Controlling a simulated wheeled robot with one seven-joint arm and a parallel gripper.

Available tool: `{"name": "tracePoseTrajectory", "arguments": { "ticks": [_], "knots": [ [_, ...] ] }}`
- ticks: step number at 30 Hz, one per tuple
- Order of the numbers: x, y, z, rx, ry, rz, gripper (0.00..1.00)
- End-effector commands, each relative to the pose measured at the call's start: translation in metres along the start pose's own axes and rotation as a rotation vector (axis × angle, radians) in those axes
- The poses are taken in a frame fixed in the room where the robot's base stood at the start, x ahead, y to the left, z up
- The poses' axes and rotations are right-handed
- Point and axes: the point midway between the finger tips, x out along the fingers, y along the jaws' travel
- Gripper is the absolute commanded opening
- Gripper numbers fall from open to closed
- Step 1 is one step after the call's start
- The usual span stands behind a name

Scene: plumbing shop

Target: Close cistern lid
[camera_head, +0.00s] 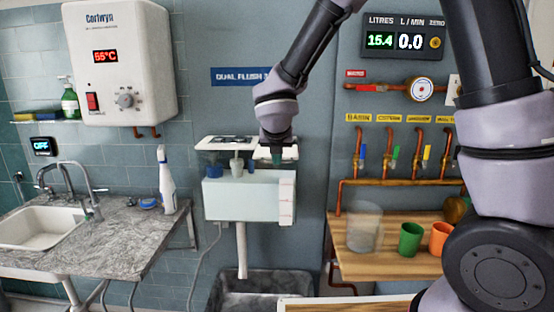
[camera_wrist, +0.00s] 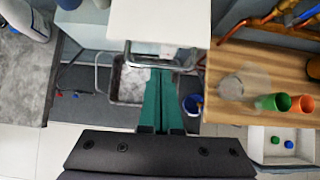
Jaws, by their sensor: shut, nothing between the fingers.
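The pale cistern (camera_head: 240,197) hangs on the wall in the head view. Its top is open, with blue and white fittings showing along it. My gripper (camera_head: 277,153) points down over the right part of the cistern top, shut and empty. In the wrist view my green fingers (camera_wrist: 160,85) are together, just below a white panel (camera_wrist: 170,22); I cannot tell whether they touch it or whether it is the lid.
A grey trough (camera_head: 262,290) sits below the cistern. A spray bottle (camera_head: 166,180) stands on the left counter. A wooden shelf (camera_head: 375,262) at right holds a clear container (camera_head: 364,228), a green cup (camera_head: 410,240) and an orange cup (camera_head: 440,238), below copper pipes.

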Motion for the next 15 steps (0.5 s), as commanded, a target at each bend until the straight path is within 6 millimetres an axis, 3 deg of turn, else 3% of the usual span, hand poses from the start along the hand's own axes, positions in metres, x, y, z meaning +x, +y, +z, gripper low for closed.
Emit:
{"name": "tracePoseTrajectory", "arguments": {
  "ticks": [9, 15],
  "knots": [
    [0.047, -0.003, 0.056, 0.006, 0.0, -0.004, 0.0],
    [0.062, -0.003, 0.075, 0.002, 0.001, -0.003, 0.0]
  ]
}}
